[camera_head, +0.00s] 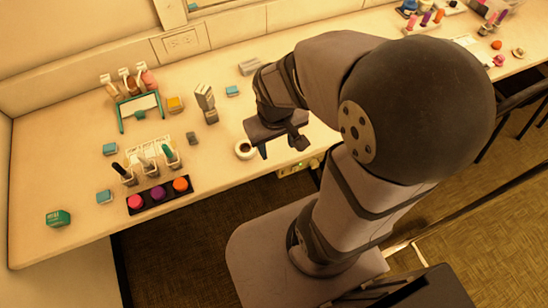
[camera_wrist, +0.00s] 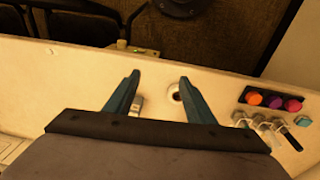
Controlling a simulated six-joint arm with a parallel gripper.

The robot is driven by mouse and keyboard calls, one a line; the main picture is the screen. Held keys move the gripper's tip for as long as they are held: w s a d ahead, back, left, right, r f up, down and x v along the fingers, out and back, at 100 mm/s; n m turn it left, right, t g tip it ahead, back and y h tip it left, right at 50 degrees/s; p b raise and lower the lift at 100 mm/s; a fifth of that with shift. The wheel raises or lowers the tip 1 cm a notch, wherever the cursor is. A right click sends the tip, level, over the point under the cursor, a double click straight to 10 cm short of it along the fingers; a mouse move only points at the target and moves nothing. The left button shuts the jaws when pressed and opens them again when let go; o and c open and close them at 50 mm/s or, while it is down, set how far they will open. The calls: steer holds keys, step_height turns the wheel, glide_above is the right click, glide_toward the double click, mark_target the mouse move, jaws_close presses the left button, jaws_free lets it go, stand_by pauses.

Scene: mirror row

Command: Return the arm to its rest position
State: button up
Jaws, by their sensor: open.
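A small pale object (camera_wrist: 137,106) shows beside the left finger. The head view hides most of the fingers behind the wrist.
A black tray (camera_head: 158,195) with red, purple and orange round pieces lies near the front edge. Holders with pens and tubes (camera_head: 147,163), a teal rack (camera_head: 139,108), small boxes and a green box (camera_head: 58,218) stand on the left bench (camera_head: 60,150). More items stand far right.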

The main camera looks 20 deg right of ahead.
steer(key=shift+g+y, duration=0.4)
steer(key=shift+g, duration=0.2)
steer(key=s+a, duration=0.2)
steer(key=s, duration=0.1)
steer(key=shift+s+a+f, duration=0.15)
steer(key=shift+s, duration=0.05)
